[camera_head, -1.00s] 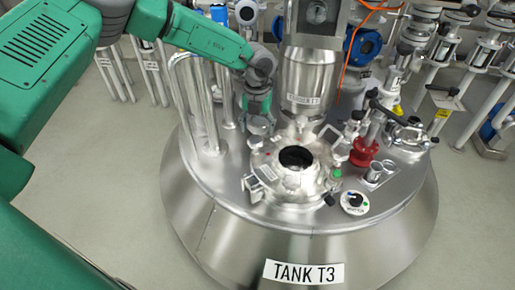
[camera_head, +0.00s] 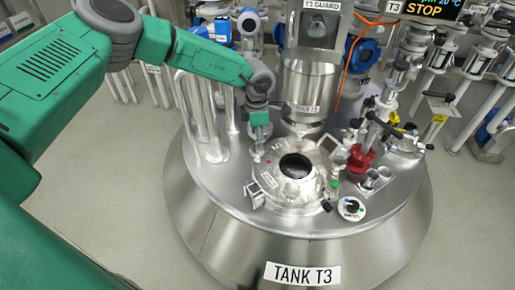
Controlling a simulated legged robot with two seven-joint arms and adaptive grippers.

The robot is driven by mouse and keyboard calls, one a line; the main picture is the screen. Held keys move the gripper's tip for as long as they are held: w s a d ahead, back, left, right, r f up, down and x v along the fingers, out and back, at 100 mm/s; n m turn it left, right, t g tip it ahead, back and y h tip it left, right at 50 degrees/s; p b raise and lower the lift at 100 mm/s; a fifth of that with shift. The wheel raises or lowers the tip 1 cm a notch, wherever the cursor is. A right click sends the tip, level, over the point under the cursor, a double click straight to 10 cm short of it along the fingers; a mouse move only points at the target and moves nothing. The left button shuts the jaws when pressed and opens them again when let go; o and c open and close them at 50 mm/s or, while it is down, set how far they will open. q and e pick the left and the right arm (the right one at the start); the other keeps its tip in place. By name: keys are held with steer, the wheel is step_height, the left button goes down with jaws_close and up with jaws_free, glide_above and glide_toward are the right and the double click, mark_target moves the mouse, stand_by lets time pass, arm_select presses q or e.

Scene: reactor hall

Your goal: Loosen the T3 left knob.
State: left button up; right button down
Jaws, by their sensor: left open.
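Tank T3 (camera_head: 230,222) is a wide steel vessel with a round port (camera_head: 294,166) open and dark at its centre. A raised steel collar (camera_head: 312,196) surrounds the port. My left gripper (camera_head: 258,152) comes down from the upper left and points at the collar's back left edge. It is open, and I see nothing held in it. I cannot make out the left knob clearly; it is small or hidden near the gripper. A black knob (camera_head: 327,206) shows at the collar's front right. My right gripper is not in view.
Steel pipes (camera_head: 212,125) rise left of my gripper. The guard column (camera_head: 308,82) stands behind the port. A red valve (camera_head: 361,158) and a round dial (camera_head: 351,208) are on the right. The tank top's front left is clear.

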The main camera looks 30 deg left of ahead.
arm_select(q)
steer(key=shift+a+m, duration=0.15)
steer(key=shift+m, duration=2.15)
steer(key=f+b, duration=0.2)
steer(key=f, duration=0.3)
steer(key=shift+d+f+b, duration=0.1)
steer(key=shift+d+b, duration=0.1)
steer(key=shift+b, duration=0.1)
steer(key=shift+a+f, duration=0.1)
steer(key=shift+f, duration=0.3)
